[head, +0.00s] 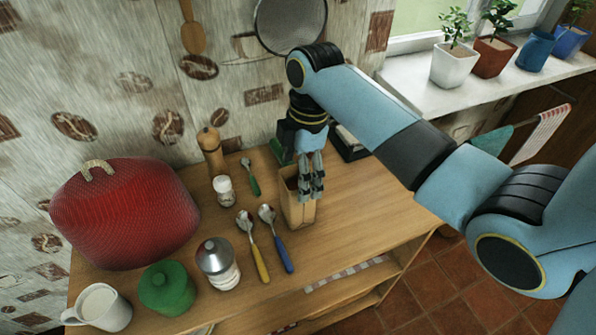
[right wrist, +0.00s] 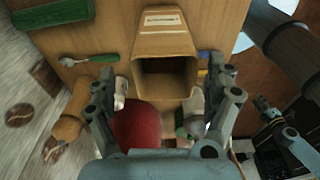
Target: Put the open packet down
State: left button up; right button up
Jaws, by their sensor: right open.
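The open packet (head: 298,208) is a tan paper packet standing upright on the wooden counter. In the right wrist view the packet (right wrist: 164,44) shows its dark open mouth towards the camera. My right gripper (head: 312,195) reaches down at the packet's top. In its wrist view the right gripper (right wrist: 168,82) has its fingers spread, one on each side of the packet's mouth; contact with its walls cannot be made out. My left gripper (right wrist: 285,128) seems to show small and dark at the lower right of the wrist view; its jaws are unclear.
A yellow-handled spoon (head: 255,250) and a blue-handled spoon (head: 277,240) lie left of the packet. A green box (head: 281,148) stands behind it. A jar (head: 218,265), a green pot (head: 166,288) and a red cover (head: 125,215) stand further left. Bare counter lies right of the packet.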

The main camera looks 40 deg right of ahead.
aim_at(297, 216)
jog(key=f, duration=0.4)
jog(key=shift+s+a+f, duration=0.15)
jog(key=shift+a+f, duration=0.1)
jog(key=shift+c, duration=0.6)
pick_arm(q)
jog(key=shift+s+r, duration=0.15)
jog(key=shift+s, duration=0.1)
pick_arm(e)
jog(key=shift+r, duration=0.1)
jog(key=c, duration=1.4)
jog(key=shift+r, duration=0.1)
jog(key=shift+c, duration=0.2)
